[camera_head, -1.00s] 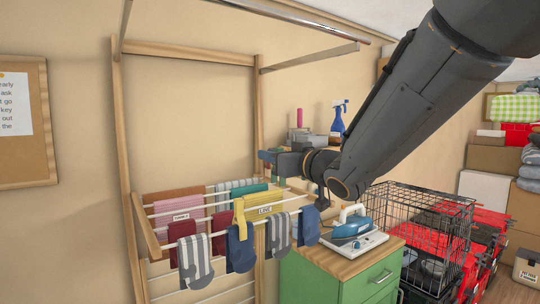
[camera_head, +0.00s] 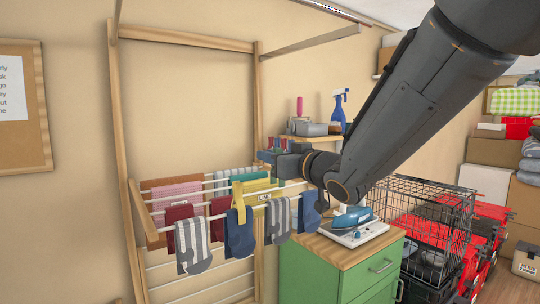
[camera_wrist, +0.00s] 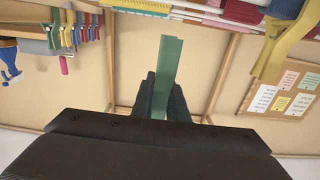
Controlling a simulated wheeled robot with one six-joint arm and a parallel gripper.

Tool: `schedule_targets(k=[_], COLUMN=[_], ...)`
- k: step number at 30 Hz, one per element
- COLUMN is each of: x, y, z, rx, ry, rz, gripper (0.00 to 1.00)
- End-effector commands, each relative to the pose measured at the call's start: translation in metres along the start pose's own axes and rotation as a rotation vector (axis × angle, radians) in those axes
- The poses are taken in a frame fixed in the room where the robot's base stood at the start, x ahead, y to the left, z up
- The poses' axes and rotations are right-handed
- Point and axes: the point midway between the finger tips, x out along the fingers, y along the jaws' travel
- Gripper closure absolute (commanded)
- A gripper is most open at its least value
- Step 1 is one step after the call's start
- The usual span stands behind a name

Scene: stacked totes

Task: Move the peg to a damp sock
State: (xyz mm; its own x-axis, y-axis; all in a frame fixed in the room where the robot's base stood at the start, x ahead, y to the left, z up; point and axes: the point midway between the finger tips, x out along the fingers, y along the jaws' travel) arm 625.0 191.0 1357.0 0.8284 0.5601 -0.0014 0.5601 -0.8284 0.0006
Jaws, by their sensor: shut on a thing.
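My gripper (camera_wrist: 162,97) is shut on a green peg (camera_wrist: 168,62), which stands out from between the fingers in the wrist view. In the head view my gripper (camera_head: 270,160) is above the drying rack (camera_head: 148,222), and the peg cannot be made out there. Socks hang along the front rod: a grey-white striped sock (camera_head: 192,243), a navy sock (camera_head: 239,238), a grey sock (camera_head: 278,222) and a blue sock (camera_head: 308,212). Dark red socks (camera_head: 180,222) hang behind. I cannot tell which are damp. The gripper is apart from all of them.
A yellow holder labelled LINE (camera_head: 262,195) hangs on the rack. Several coloured pegs sit on a wooden rail (camera_wrist: 85,32). A green cabinet (camera_head: 335,275) with an iron (camera_head: 352,218) stands right, beside a wire crate (camera_head: 425,220). The wall above the rack is clear.

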Motion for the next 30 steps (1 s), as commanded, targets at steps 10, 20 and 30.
schedule_targets(k=[10, 20, 30], x=[0.0, 0.0, 0.0], y=[0.0, 0.0, 0.0], z=[0.017, 0.032, 0.047], rx=[0.001, 0.001, 0.001], ry=[0.0, -0.001, 0.0], rz=[0.0, 0.001, 0.0], gripper=[1.0, 1.0, 1.0])
